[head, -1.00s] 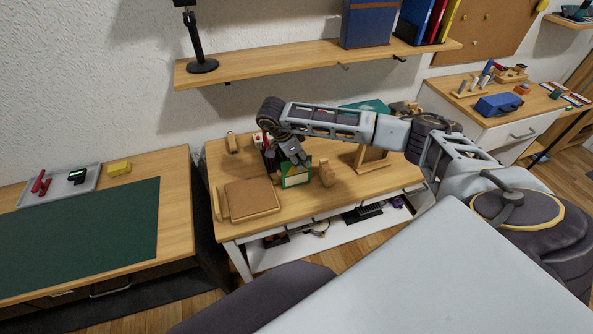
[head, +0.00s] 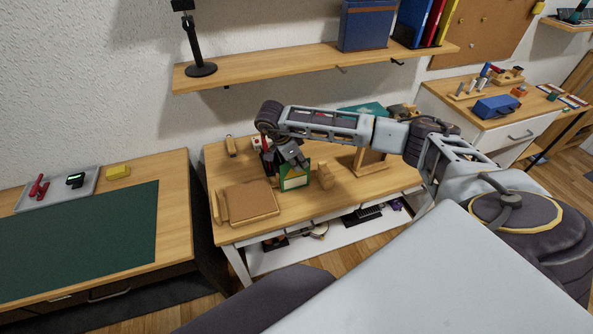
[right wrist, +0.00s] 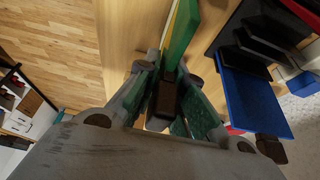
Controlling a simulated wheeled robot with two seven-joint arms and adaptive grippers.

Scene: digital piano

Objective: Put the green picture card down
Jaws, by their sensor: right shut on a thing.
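The green picture card (head: 295,183), green-framed with a pale middle, stands roughly upright over the middle wooden desk in the head view. My right gripper (head: 297,160) reaches in from above and is shut on the card. In the right wrist view the card (right wrist: 182,32) shows nearly edge-on, beyond the fingers of the right gripper (right wrist: 165,92). A brown piece (right wrist: 165,98) shows between the fingers there. I cannot tell whether the card's lower edge touches the desk. My left gripper is not in view.
A brown flat board (head: 250,199) lies left of the card on the desk (head: 222,160). A small wooden block (head: 325,177) is close on its right, and a wooden stand (head: 370,160) is farther right. A dark holder stands behind the gripper. The desk's front strip is clear.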

